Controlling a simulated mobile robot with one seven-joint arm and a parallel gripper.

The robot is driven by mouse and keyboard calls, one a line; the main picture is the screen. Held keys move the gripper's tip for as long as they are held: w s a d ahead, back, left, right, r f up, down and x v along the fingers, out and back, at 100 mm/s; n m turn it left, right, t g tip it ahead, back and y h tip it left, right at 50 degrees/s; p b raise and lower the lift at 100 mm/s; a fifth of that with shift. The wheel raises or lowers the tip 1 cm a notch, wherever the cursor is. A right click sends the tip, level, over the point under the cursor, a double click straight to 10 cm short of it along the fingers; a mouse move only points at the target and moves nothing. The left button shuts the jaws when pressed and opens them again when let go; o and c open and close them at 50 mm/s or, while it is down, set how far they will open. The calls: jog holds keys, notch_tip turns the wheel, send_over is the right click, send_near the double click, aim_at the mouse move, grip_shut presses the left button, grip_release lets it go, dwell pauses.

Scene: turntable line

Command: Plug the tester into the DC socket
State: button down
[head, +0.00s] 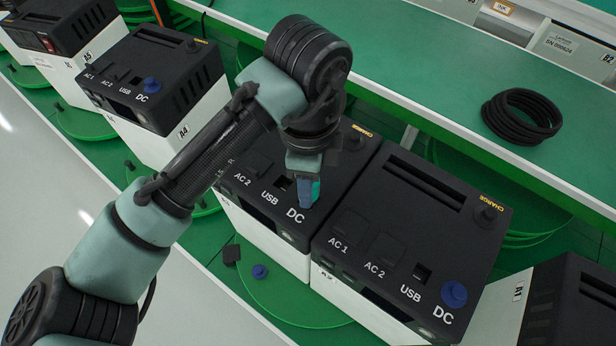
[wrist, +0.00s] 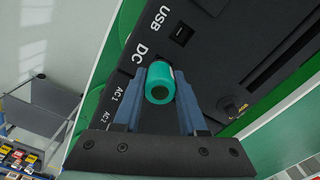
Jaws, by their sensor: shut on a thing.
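My gripper (head: 305,192) points down at the DC corner of the middle black power unit (head: 345,165). In the wrist view its blue fingers (wrist: 163,80) are shut on the tester (wrist: 159,91), a teal cylinder with a hollow round end facing the camera. A sliver of the tester's teal side (head: 316,189) shows in the head view. The tester stands beside the printed DC label (head: 295,216), which also shows in the wrist view (wrist: 140,53). The DC socket is hidden under the tester and fingers. I cannot tell whether the tester is seated in it.
The right neighbouring unit (head: 408,215) has a blue cap (head: 454,293) at its DC position, as does unit A4 (head: 152,85). A loose blue cap (head: 260,271) lies on the green surface in front. A black cable coil (head: 521,117) lies on the back shelf.

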jog(key=shift+f+b, duration=0.5)
jog(key=shift+f, duration=0.25)
jog(key=shift+c, duration=1.9)
grip_release()
notch_tip(320, 180, up, 13)
jog(key=b, duration=0.1)
jog(key=shift+b, duration=0.4)
